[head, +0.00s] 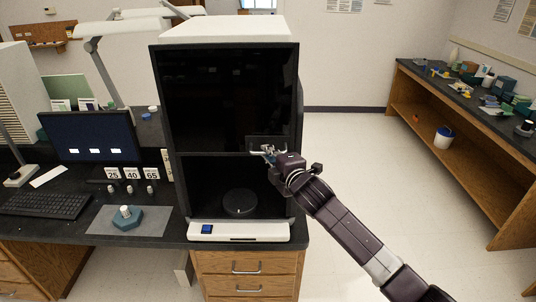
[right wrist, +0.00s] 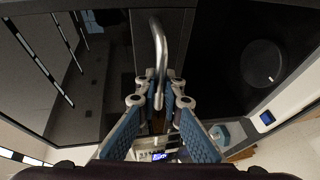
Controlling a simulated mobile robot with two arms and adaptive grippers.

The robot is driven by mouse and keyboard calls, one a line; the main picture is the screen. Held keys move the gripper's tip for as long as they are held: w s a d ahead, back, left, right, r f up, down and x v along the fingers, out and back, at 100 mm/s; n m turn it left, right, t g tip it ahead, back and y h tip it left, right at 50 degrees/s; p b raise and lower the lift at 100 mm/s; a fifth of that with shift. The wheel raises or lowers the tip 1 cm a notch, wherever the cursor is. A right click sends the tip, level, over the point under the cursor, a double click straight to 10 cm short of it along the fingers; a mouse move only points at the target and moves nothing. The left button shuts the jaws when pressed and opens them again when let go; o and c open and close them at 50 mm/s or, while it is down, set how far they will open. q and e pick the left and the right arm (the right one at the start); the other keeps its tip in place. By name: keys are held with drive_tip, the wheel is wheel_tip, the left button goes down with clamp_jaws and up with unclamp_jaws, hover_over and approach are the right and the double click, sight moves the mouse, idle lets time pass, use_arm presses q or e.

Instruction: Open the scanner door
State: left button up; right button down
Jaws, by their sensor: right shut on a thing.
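The scanner (head: 226,30) is a tall white and black cabinet on the dark counter. Its dark, glossy door panel (head: 215,95) covers the upper part of the front. Below that panel, a round black turntable (head: 240,203) shows in the dark interior; it also shows in the right wrist view (right wrist: 248,64). My right gripper (head: 270,153) is at the panel's lower edge, shut on the metal door handle (right wrist: 158,45). The curved bar runs between its blue-padded fingers in the right wrist view. My left gripper is out of view.
A monitor (head: 92,137), a keyboard (head: 45,205) and number cards 25, 40 and 65 stand left of the scanner. A blue hexagonal base (head: 127,218) with a small light-coloured piece lies on a grey mat. The floor to the right is clear.

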drive_tip(key=shift+r, duration=0.1)
drive_tip(key=c, duration=2)
unclamp_jaws()
drive_tip(key=shift+c, duration=0.2)
drive_tip(key=v, duration=1.2)
